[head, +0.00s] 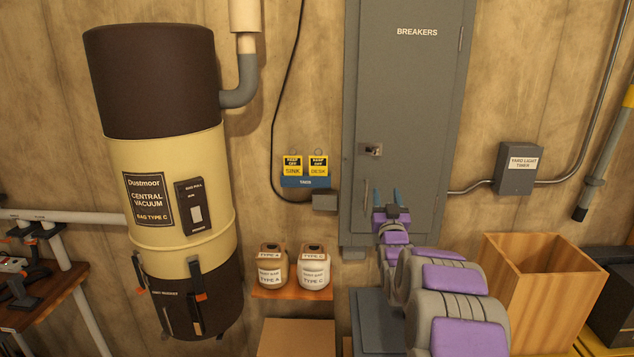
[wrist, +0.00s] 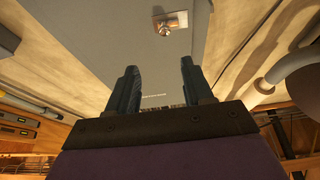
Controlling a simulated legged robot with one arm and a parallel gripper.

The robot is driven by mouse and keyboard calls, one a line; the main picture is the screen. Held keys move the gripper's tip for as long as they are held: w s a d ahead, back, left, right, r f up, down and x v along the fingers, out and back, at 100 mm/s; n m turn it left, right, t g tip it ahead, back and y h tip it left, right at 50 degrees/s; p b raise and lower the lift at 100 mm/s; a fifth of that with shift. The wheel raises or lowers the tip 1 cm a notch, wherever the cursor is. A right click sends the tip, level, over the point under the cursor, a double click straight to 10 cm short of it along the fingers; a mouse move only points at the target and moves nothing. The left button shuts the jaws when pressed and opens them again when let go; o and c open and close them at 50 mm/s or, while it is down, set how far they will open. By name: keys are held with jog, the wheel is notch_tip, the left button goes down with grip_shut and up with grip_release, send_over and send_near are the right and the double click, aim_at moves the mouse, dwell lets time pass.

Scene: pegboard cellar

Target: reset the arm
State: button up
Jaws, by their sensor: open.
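My gripper (head: 386,196) is at the end of my grey and purple arm, in front of the lower part of the grey breaker cabinet (head: 408,90). Its two blue-grey fingers stand apart with nothing between them. In the wrist view my gripper (wrist: 160,85) is also open and empty, with the cabinet face (wrist: 110,40) beyond the fingers. The cabinet door looks shut. Its latch (head: 371,150) is above the fingertips in the head view, and the latch also shows at the top of the wrist view (wrist: 166,24). I cannot tell the exact gap between fingertips and cabinet.
A central vacuum (head: 170,180) hangs at left. Two vacuum bag containers, type A (head: 272,268) and type C (head: 314,270), sit on a small shelf (head: 290,293). Tags (head: 305,168) hang above. An open wooden bin (head: 540,300) stands right of my arm, below a timer box (head: 517,168).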

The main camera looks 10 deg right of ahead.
jog(key=s+a+f+n+g+y+b, duration=0.2)
jog(key=s+a+f+g+y+b, duration=0.3)
jog(key=s+a+f+g, duration=0.95)
jog(key=s+a+f+g+b, duration=0.1)
jog(key=s+a+f+g, duration=0.2)
jog(key=s, duration=1.1)
jog(key=s+a+f+g+b, duration=0.1)
jog(key=s+a+f+g, duration=0.2)
jog(key=s, duration=1.2)
jog(key=s+a+f+n+g+y+b, duration=0.1)
jog(key=s+a, duration=0.4)
jog(key=s, duration=1)
jog(key=shift+a+f+g+b, duration=0.3)
jog(key=shift+f+g+b, duration=0.2)
jog(key=shift+f+g, duration=0.45)
jog(key=shift+c, duration=0.3)
